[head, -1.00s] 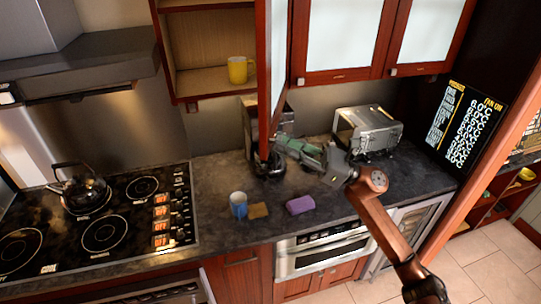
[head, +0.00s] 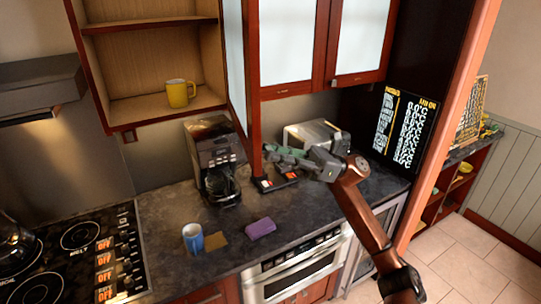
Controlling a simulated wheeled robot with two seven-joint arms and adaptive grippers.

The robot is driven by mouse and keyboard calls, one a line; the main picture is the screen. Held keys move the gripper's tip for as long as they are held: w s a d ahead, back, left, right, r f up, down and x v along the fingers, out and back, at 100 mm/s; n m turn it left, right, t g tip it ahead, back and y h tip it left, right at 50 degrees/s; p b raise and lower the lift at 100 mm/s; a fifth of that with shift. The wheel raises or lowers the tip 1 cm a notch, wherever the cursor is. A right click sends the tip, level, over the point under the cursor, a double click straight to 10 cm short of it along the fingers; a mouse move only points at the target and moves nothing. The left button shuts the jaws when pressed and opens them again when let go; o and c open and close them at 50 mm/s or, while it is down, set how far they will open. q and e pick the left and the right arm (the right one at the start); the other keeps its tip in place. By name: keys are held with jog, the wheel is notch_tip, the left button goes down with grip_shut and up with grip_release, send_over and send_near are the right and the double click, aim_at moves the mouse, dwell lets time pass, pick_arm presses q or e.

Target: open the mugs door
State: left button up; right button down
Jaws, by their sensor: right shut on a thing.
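The mugs door (head: 236,75) is a red-brown framed door with a pale glass panel. It stands swung out from the upper cabinet, and its inner face shows at a steep angle. A yellow mug (head: 180,93) stands on the open cabinet's lower shelf. My right gripper (head: 270,156) is shut at the lower part of the door's free edge, reaching in from the right. The exact contact is small and partly hidden by the fingers. My left gripper is out of view.
A closed glass-door cabinet (head: 357,40) hangs to the right. Below are a coffee maker (head: 213,155), a toaster (head: 312,134), a blue mug (head: 193,238), a purple sponge (head: 260,228) and a stovetop (head: 80,260). The front middle of the counter (head: 160,215) is mostly clear.

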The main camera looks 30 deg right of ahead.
jog(key=c, duration=1.7)
grip_release()
jog(key=v, duration=1.2)
jog(key=shift+w, duration=0.1)
